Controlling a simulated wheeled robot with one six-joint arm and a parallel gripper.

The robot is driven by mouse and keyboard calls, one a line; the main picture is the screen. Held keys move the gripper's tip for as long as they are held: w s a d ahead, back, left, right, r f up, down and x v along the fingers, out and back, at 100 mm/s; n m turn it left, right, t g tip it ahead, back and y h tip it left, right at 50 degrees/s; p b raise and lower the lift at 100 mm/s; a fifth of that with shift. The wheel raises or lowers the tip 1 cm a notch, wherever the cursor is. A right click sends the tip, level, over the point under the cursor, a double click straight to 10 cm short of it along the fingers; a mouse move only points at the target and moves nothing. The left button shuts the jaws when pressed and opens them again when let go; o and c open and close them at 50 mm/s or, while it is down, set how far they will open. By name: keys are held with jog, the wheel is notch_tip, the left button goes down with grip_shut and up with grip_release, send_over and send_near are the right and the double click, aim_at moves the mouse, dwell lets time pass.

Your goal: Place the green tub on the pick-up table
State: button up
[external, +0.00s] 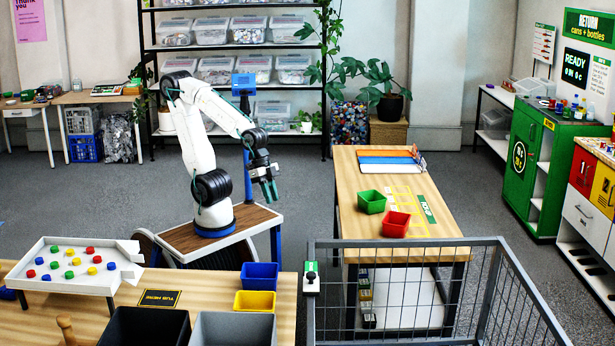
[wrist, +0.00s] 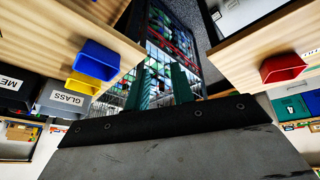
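The green tub (external: 372,201) stands upright on the wooden table at the right (external: 350,172), within or beside yellow floor-tape-like outlines on its top. The red tub (external: 396,224) stands just in front of it; a red tub also shows at the right of the wrist view (wrist: 283,67). My gripper (external: 269,191) hangs in the air left of that table, apart from both tubs. In the wrist view its two green fingers (wrist: 163,85) stand apart with nothing held between them. I cannot make out the green tub for certain in the wrist view.
The near table holds a blue tub (external: 260,275), a yellow tub (external: 255,301), dark and grey bins and a white tray (external: 72,264) of coloured caps. A wire-mesh cage (external: 402,243) stands before the right table. Open floor lies between the tables.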

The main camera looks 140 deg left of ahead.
jog(key=s+d+r+m+g, duration=0.2)
jog(key=s+d+g, duration=0.1)
jog(key=s, duration=1)
jog(key=shift+s+d+g, duration=0.25)
jog(key=shift+d+g, duration=0.05)
jog(key=shift+d, duration=0.4)
